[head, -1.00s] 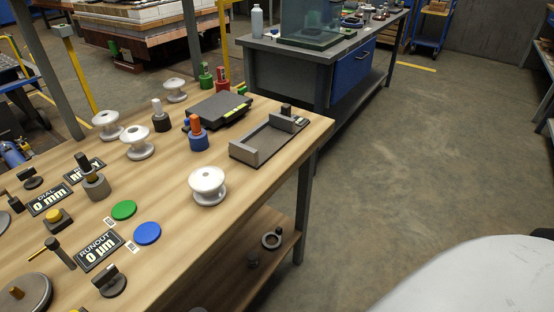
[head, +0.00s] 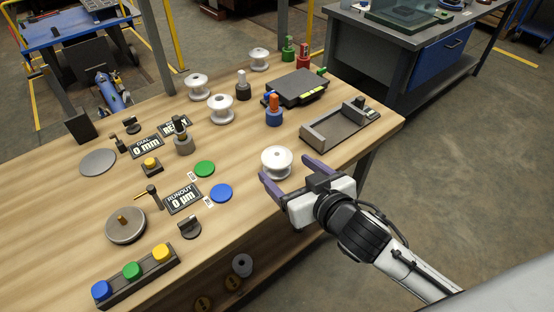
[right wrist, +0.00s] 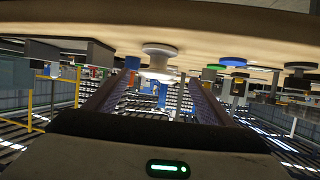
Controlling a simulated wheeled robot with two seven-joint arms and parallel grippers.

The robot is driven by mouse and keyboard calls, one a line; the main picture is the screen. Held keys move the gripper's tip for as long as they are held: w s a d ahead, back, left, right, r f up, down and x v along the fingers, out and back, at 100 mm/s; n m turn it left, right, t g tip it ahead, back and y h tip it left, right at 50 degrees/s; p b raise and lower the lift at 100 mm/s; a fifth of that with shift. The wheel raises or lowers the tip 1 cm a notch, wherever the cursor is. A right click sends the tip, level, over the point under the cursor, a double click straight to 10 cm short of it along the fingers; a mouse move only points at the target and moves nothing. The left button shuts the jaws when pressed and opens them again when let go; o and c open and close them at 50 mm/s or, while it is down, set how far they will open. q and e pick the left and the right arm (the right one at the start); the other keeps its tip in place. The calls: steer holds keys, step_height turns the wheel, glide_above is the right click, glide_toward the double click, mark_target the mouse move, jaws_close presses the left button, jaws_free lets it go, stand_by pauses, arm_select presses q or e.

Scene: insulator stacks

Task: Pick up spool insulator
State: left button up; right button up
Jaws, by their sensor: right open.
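A white spool insulator (head: 277,161) stands upright near the front edge of the wooden bench (head: 75,225). My right gripper (head: 286,169) is open, with its two purple fingers pointing at this spool from the bench's front edge. In the right wrist view, which is upside down, the spool (right wrist: 158,64) appears ahead between the spread fingers. I cannot tell whether the fingertips touch it. Other white spools stand farther back: one in the middle (head: 221,110), one to its left (head: 197,87) and one at the back (head: 259,60). My left gripper is not in view.
A grey open fixture (head: 340,126) lies right of the near spool. A dark flat box (head: 297,88) and an orange-and-blue part (head: 274,112) stand behind it. Blue (head: 220,193) and green (head: 204,169) discs lie to the left. A button strip (head: 136,272) sits at front left.

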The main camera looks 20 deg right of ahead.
mark_target(282, 163)
steer(key=x, duration=0.7)
steer(key=shift+d, duration=0.25)
steer(key=c, duration=1.4)
steer(key=shift+o, duration=0.2)
steer(key=shift+r, duration=0.1)
